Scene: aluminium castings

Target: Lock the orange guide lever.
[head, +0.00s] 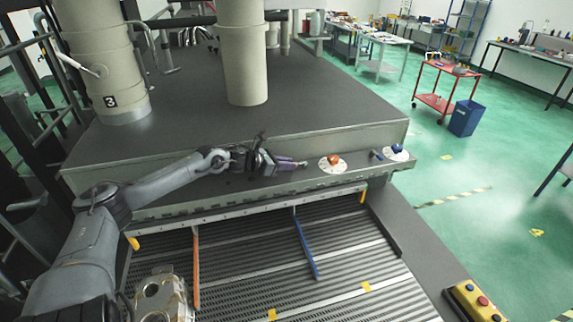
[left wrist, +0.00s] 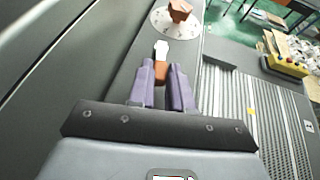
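The orange guide lever (left wrist: 162,73) shows in the left wrist view between my left gripper's purple fingers, with a pale tip (left wrist: 162,48) beyond the fingertips. My left gripper (head: 291,163) is low over the grey ledge in the head view. In the wrist view its fingers (left wrist: 163,75) stand a little apart, and the lever fills the gap between them. In the head view the gripper mostly hides the lever. Just right of it is an orange knob (head: 334,158) on a white dial, also in the wrist view (left wrist: 180,10). My right gripper is not in view.
A blue knob (head: 396,149) on a dial and a small blue lever (head: 377,155) sit farther right on the ledge (head: 355,178). Below lie a slatted bed with an orange bar (head: 196,265) and a blue bar (head: 305,245). A metal casting (head: 160,300) is at lower left.

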